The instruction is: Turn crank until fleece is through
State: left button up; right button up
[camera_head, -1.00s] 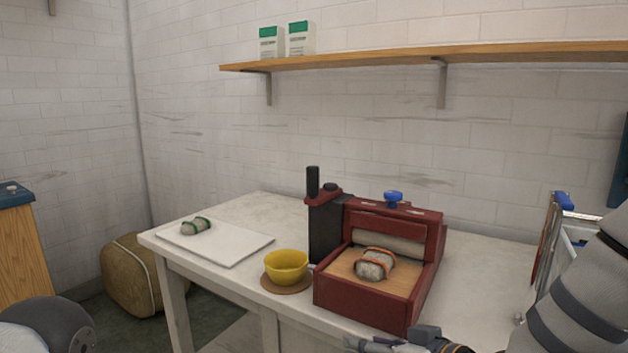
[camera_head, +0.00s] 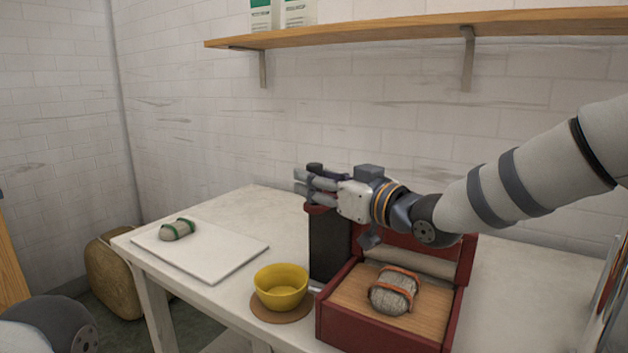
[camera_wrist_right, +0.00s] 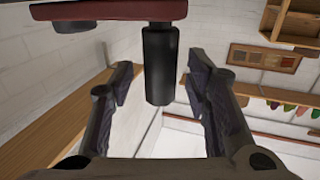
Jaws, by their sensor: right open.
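The dark red carding machine (camera_head: 338,318) stands on the white table. A grey fleece roll with orange bands (camera_head: 393,291) lies on its wooden feed bed, in front of the pale roller (camera_head: 410,262). My right gripper (camera_head: 312,183) is at the black crank handle (camera_head: 315,168), which is mostly hidden behind the fingers in the head view. In the right wrist view the handle (camera_wrist_right: 160,65) hangs from the red crank arm (camera_wrist_right: 120,10), between the two open fingers (camera_wrist_right: 158,88), with gaps on both sides. My left gripper is not in view.
A yellow bowl (camera_head: 281,283) sits on a brown round mat (camera_head: 262,311) left of the machine. A white board (camera_head: 222,262) with a green-banded roll (camera_head: 177,230) lies further left. A wooden shelf (camera_head: 360,32) runs above the table.

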jog(key=shift+x, duration=0.8)
jog(key=shift+r, duration=0.15)
jog(key=shift+c, duration=0.6)
grip_shut()
